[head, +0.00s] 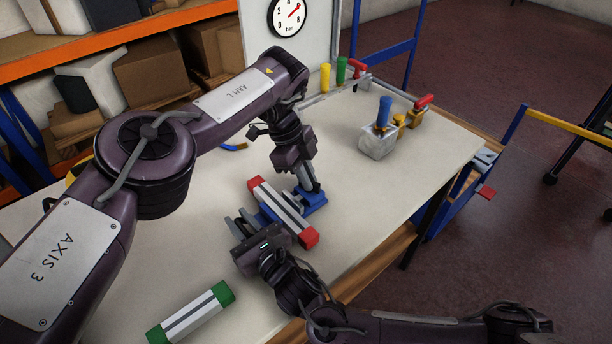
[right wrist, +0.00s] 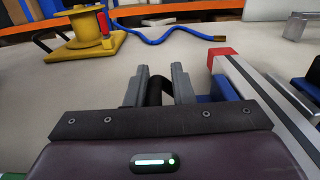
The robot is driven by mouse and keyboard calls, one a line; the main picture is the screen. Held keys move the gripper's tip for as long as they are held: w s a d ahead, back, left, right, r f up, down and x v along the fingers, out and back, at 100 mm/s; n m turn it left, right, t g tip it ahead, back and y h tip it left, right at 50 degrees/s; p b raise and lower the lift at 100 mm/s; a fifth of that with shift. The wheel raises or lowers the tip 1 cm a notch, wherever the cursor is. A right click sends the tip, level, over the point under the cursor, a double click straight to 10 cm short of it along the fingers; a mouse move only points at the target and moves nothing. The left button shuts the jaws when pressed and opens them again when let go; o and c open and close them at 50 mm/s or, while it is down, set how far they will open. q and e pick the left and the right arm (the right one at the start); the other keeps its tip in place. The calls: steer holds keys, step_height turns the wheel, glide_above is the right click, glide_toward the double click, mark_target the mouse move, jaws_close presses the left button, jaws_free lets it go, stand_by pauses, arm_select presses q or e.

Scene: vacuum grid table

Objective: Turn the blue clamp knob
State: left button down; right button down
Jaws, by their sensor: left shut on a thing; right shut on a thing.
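The blue clamp (head: 316,204) stands on the table at the right side of a white and grey bar with red ends (head: 283,212). My left gripper (head: 309,183) points down onto the clamp and is shut on its upper part. The knob is not clearly visible between the fingers. My right gripper (head: 240,222) is at the bar's left side, shut on a black curved part (right wrist: 160,92), best seen in the right wrist view. The bar (right wrist: 262,95) also shows there, with blue under its near side (right wrist: 226,88).
A bar with green ends (head: 190,314) lies at the near left. A grey block with a blue handle (head: 378,140) stands at the back right. A yellow spool (right wrist: 85,28) and a blue hose (right wrist: 155,40) lie further back. The table's right front is clear.

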arm_select(q)
steer(key=shift+d+m+g+y, duration=0.15)
steer(key=shift+m+g+y, duration=0.2)
steer(key=shift+m, duration=0.85)
steer(key=shift+w+m+g, duration=0.1)
steer(key=shift+m+g, duration=0.15)
steer(key=shift+m, duration=0.45)
steer(key=c, duration=1.5)
jaws_free()
step_height(320, 180, up, 10)
steer(key=shift+r, duration=0.1)
